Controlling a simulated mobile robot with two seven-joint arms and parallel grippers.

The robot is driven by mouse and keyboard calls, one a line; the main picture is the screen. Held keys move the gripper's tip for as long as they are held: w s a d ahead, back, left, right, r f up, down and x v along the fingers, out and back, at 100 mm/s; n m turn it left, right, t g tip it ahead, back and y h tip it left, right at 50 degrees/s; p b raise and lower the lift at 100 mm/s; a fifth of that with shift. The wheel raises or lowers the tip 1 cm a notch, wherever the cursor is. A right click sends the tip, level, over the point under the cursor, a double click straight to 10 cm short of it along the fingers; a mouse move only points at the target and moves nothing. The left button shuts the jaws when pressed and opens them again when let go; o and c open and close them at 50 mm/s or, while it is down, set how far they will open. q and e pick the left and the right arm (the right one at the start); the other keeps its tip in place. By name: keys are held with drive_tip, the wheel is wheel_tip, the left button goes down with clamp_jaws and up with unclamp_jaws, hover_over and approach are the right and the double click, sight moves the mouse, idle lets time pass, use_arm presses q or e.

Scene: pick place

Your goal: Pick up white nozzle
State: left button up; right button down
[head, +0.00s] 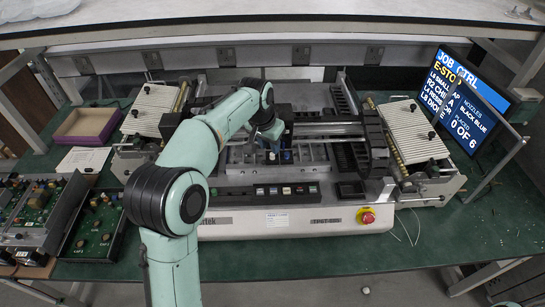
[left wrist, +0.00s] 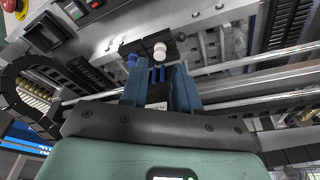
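The white nozzle (left wrist: 160,51) shows in the left wrist view as a short pale cylinder standing on a dark plate (left wrist: 139,46) on the machine, just beyond my fingertips. My left gripper (left wrist: 158,75) has its two blue fingers apart, with the nozzle outside the gap between them. In the head view my left gripper (head: 272,139) hangs over the middle of the machine bed and hides much of the nozzle area. A blue nozzle (left wrist: 132,60) stands beside the white one, close to one finger. My right gripper is in neither view.
The placement machine (head: 252,220) fills the middle of the green bench, with a rail and dark carriage (head: 374,135) close to my gripper. Ribbed feeders (head: 414,130) flank it. A purple tray (head: 87,125) and circuit boards lie left; a monitor (head: 468,100) stands right.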

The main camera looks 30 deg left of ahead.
sight(272, 155)
use_arm(q)
drive_tip(key=x, duration=0.4)
drive_tip(key=shift+f, duration=0.3)
clamp_jaws()
